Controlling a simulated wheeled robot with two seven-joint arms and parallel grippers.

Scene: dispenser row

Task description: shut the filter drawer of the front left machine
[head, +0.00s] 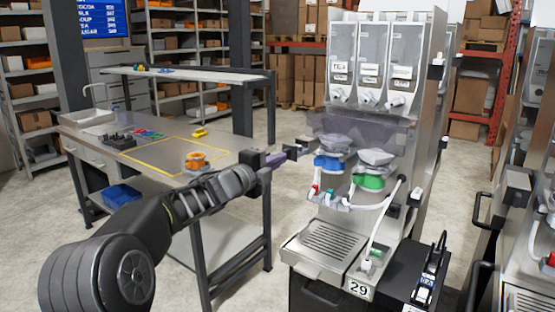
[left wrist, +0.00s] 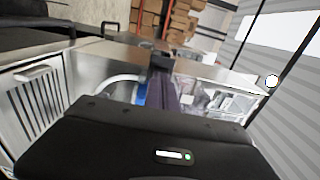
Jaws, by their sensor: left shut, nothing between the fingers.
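The front left machine (head: 418,160), labelled 29, stands right of centre with three clear canisters on top and blue and green collars under its mixing bowls. A slotted tray (head: 326,246) juts out low at its front. I cannot clearly make out the filter drawer or how far it is out. My left gripper (head: 290,154) is shut and empty, at bowl height just left of the machine. In the left wrist view its purple fingers (left wrist: 162,90) point at a small dark block; contact cannot be told. My right gripper is not in view.
A black box (head: 398,268) stands beside the tray. Another machine (head: 530,210) is at the right edge. Open floor lies behind.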

